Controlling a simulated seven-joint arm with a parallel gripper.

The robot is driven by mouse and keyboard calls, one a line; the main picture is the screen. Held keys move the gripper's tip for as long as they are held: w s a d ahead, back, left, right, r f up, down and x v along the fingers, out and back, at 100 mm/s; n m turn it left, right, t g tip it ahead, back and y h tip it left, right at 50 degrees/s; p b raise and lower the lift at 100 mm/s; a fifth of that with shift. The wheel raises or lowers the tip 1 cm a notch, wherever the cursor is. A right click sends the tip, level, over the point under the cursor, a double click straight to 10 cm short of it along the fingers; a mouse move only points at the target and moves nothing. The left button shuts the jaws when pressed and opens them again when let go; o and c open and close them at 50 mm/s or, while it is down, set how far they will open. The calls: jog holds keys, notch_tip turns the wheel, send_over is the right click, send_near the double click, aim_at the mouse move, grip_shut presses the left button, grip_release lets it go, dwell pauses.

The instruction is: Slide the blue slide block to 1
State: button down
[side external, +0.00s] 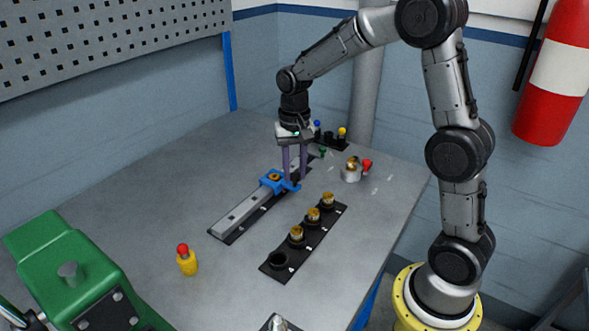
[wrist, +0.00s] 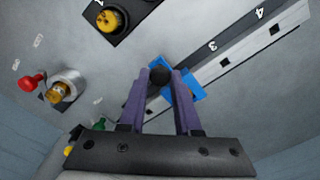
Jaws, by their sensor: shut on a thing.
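The blue slide block (side external: 271,182) sits on a long grey rail (side external: 238,213) with a dark base strip in the side external view. In the wrist view the block (wrist: 184,88) shows partly behind my purple fingers. My gripper (side external: 292,182) points down at the block's right side. In the wrist view my gripper (wrist: 160,79) is shut on a dark round knob (wrist: 159,75) beside the rail, at the block. The rail's 3 and 4 marks show to the right of the block in the wrist view; the 1 mark of the rail cannot be made out.
A black holder (side external: 300,243) with several brass-topped pulleys stands right of the rail. A silver fitting with a red knob (side external: 366,165) is at the back right. A yellow post with a red top (side external: 187,261) and a green machine (side external: 75,265) are at the front left.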

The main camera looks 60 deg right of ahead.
dwell(0.7)
jog(key=d, duration=0.8)
jog(key=shift+d, duration=0.3)
jog(key=c, duration=0.6)
grip_release()
jog(key=shift+r, duration=0.15)
notch_tip(320, 180, up, 14)
jog(key=shift+f, duration=0.2)
